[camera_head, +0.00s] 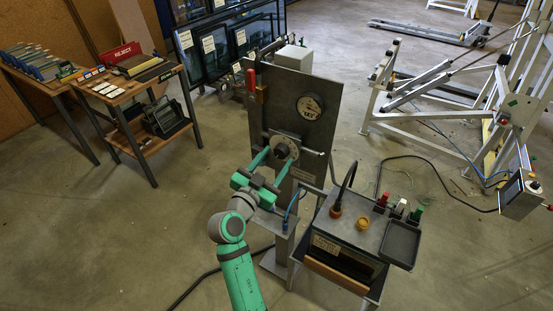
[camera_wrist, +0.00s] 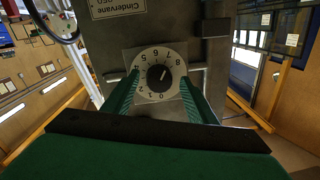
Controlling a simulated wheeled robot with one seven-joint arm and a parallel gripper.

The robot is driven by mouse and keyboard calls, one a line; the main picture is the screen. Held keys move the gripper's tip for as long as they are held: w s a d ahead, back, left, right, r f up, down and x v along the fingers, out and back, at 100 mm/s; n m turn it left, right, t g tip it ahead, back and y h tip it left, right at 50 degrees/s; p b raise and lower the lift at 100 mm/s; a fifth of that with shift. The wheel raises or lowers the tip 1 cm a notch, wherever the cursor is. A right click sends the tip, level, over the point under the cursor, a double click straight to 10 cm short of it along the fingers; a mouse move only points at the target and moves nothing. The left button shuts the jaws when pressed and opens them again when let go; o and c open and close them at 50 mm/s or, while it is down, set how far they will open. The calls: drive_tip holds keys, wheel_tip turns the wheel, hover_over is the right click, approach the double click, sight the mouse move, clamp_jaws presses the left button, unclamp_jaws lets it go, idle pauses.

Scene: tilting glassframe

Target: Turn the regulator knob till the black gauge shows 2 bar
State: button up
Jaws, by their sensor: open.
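The regulator knob (camera_head: 282,150) is on the front of an upright grey metal panel (camera_head: 325,85). In the wrist view the dark knob (camera_wrist: 159,77) sits at the centre of a pale dial plate (camera_wrist: 146,62) numbered 0 to 8. A light mark on the knob points up and right, seemingly near 7. My gripper (camera_head: 274,164) is open in front of the knob. In the wrist view its two green fingers (camera_wrist: 160,92) stand left and right of the knob, apart from it.
A red-handled lever (camera_head: 250,80) is at the panel's left edge. A grey control box (camera_head: 345,232) with coloured plugs and a black tray (camera_head: 401,243) stands close at right. A wooden table (camera_head: 125,88) is at left, a white frame (camera_head: 480,115) at right.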

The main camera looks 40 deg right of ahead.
drive_tip(key=shift+w+d, duration=0.15)
drive_tip(key=shift+d, duration=0.25)
drive_tip(key=shift+c, duration=0.3)
drive_tip(key=c, duration=1)
